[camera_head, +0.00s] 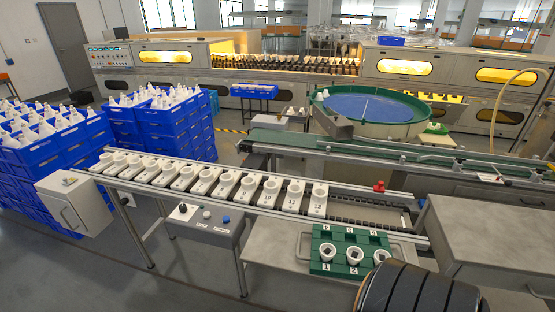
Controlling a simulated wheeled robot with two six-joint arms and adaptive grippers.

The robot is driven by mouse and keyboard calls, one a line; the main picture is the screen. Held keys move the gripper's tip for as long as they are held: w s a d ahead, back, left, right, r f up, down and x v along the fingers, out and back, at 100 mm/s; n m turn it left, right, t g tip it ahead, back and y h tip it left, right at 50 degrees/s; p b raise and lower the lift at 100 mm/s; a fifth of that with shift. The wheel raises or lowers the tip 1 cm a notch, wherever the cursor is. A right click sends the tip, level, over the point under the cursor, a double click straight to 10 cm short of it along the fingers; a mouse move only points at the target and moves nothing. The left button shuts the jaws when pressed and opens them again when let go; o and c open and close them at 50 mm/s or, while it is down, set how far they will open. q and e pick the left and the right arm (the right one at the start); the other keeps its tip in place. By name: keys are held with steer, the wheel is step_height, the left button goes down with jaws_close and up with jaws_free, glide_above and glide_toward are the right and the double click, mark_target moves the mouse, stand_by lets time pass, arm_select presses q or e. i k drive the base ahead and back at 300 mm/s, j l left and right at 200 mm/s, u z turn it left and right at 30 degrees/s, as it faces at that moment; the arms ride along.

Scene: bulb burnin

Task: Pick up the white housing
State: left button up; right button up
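The tray's back row shows dark, empty-looking pockets. More white round parts (249,182) stand in a row of numbered white carriers on the line; the nearest carriers read 10, 11 and 12 (317,203). Neither gripper is in view. A dark banded rounded part, seemingly of my own arm, covers the bottom right.
The roller line (370,200) is bare right of carrier 12. A red knob (379,186) stands at its far edge. A grey cabinet top (485,235) at right is clear. Blue crates (160,125) of white bulbs stack at left. A green-rimmed round table (370,105) stands behind.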

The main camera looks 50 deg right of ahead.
mark_target(327, 251)
steer(key=z, duration=2)
